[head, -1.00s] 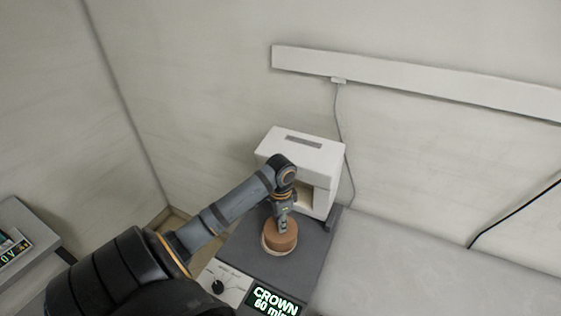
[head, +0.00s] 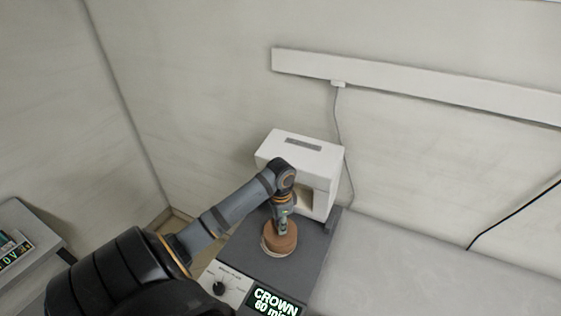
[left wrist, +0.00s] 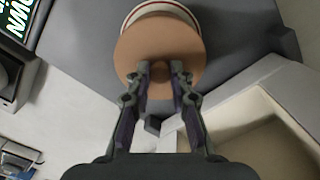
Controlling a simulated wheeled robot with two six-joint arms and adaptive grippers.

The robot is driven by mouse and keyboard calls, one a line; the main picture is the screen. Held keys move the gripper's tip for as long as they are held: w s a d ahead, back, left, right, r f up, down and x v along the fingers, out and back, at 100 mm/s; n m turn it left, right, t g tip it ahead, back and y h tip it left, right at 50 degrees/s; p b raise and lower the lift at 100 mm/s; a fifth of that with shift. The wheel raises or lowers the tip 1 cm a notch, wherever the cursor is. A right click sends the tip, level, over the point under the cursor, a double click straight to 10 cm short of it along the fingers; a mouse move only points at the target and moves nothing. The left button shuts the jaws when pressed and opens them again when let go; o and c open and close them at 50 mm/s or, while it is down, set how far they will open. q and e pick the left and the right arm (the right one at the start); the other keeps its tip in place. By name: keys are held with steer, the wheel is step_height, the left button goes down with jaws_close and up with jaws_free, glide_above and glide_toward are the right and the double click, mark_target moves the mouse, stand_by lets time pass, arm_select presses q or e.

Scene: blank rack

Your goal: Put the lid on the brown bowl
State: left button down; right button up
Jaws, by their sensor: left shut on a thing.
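The lid is a round orange-brown disc (left wrist: 158,42) with a knob, and it also shows in the head view (head: 279,240). My left gripper (head: 282,227) is above it and shut on the knob; its fingertips show in the left wrist view (left wrist: 160,72). Under the lid, a bowl's pale rim with a red line (left wrist: 160,9) sticks out along one side. The lid looks slightly off-centre over it. The rest of the bowl is hidden, and I cannot tell whether lid and rim touch. My right gripper is not in view.
The bowl stands on a dark grey top (head: 309,263) with a dial panel (head: 227,282) and a lit "CROWN" display (head: 275,302) in front. A white box-shaped housing (head: 308,153) with an opening stands close behind. A pale bare surface (head: 420,275) lies to the right.

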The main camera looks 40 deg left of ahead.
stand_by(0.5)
arm_select(q)
steer(key=shift+f+p, duration=0.3)
steer(key=shift+p, duration=0.35)
stand_by(0.4)
steer(key=c, duration=1.1)
jaws_free()
steer(key=o, duration=0.5)
steer(key=shift+c, duration=0.2)
